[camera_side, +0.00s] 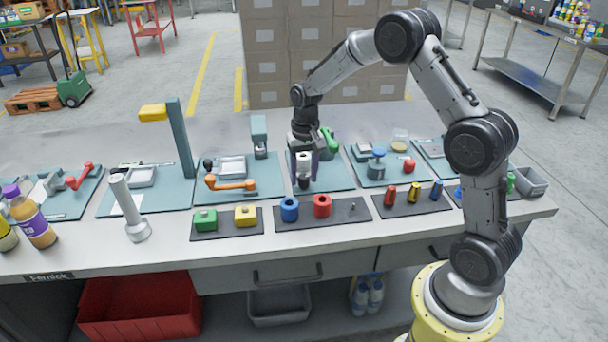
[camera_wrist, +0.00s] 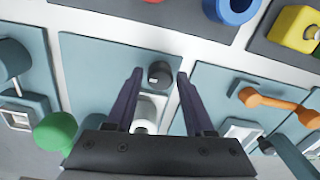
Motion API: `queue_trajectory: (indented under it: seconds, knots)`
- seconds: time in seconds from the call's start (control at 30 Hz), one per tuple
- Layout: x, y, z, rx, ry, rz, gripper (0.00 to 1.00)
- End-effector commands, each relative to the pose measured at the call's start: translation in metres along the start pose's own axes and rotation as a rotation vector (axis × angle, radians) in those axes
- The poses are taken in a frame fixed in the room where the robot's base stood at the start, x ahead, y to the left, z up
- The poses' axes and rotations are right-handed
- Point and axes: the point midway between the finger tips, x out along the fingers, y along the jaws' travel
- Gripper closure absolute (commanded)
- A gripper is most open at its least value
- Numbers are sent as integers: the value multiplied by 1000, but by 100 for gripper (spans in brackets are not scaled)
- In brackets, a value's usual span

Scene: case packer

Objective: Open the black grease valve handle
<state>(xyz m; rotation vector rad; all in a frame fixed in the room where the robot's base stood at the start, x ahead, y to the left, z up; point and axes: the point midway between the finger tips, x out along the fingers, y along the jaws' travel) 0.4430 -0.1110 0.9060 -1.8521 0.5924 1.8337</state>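The black grease valve handle appears as a short dark knob (camera_wrist: 159,74) beside a white cylindrical body (camera_wrist: 146,114) on a teal mat. In the side view, the dark part (camera_side: 304,183) is below the white cylinder (camera_side: 304,160). My gripper (camera_wrist: 159,78) is open, its two dark purple fingers on either side of the knob with gaps on both sides. It also shows in the side view (camera_side: 305,174), pointing down over the mat. I cannot tell exactly how far down the fingers reach around the handle.
A green knob (camera_wrist: 56,131) is close on one side; an orange lever (camera_side: 231,184) is on the neighbouring mat. Blue (camera_side: 289,209) and red (camera_side: 322,206) ring-shaped parts lie on a dark mat in front. Cardboard boxes (camera_side: 283,62) are stacked behind the table.

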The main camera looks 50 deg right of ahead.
Motion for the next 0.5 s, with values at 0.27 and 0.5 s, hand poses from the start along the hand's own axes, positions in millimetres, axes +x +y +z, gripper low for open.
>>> queue_trajectory:
  seconds: [0.27,0.5]
  knots:
    - [1,0,0,-1,-1,1,31]
    - [-10,0,0,-2,1,0,31]
